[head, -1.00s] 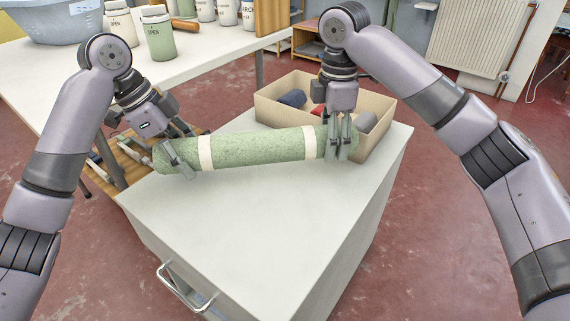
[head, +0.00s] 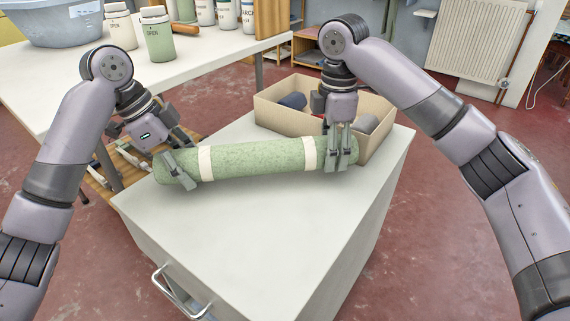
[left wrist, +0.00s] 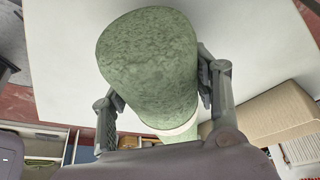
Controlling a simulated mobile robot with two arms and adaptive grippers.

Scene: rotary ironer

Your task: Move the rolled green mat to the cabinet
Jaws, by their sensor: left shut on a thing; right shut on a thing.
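The rolled green mat (head: 255,160) has two cream bands and lies lengthwise across the top of the white cabinet (head: 250,230). My left gripper (head: 180,173) is shut on the mat's left end. My right gripper (head: 340,155) is shut on its right end. In the left wrist view the mat's round end (left wrist: 148,60) shows between the two fingers of my left gripper (left wrist: 160,90). The mat is over the cabinet top; I cannot tell whether it touches the surface.
A cardboard box (head: 280,115) with rolled dark and grey items stands on the cabinet's back edge, just behind the mat. A white table (head: 90,75) with jars (head: 157,35) and a blue basin (head: 55,22) is at the back left. The cabinet's front top is clear.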

